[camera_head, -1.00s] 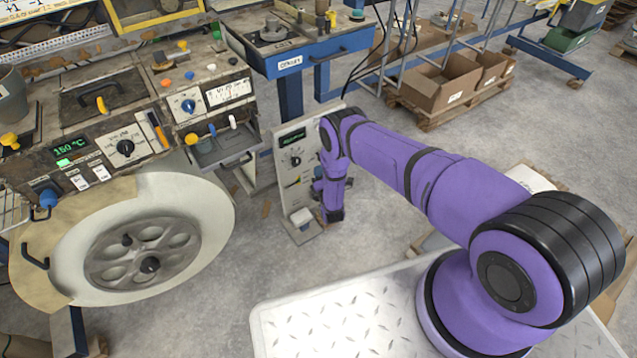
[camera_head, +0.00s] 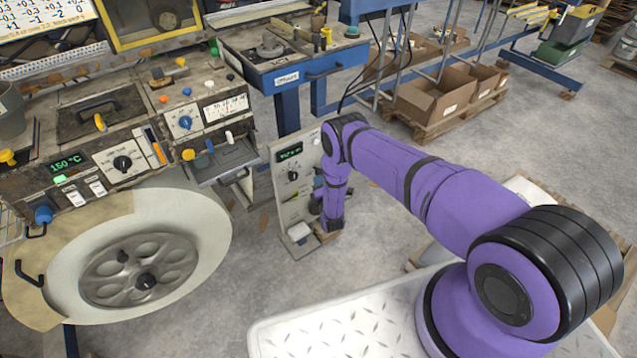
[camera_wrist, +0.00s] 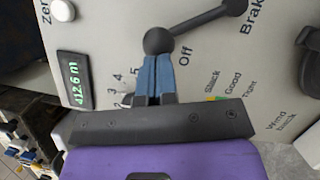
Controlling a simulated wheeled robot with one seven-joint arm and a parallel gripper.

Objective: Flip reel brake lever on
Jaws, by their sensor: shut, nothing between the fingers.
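The brake lever (camera_wrist: 200,27) is dark, on a pale panel (camera_wrist: 110,25) in the wrist view. It has round dark ends and runs toward the upper right, beside the printed words "Brake" and "Off". Which end is its pivot is hard to tell. My gripper (camera_wrist: 153,75) is shut, with nothing between its blue-padded fingers. Its tips are at the lever's lower-left round end; whether they touch it is unclear. In the head view the panel (camera_head: 283,208) stands left of my arm's end, which hides part of it, and the lever cannot be made out.
In the head view, a large pale reel (camera_head: 205,235) is left of the panel. Cardboard boxes (camera_head: 430,100) sit on a pallet behind.

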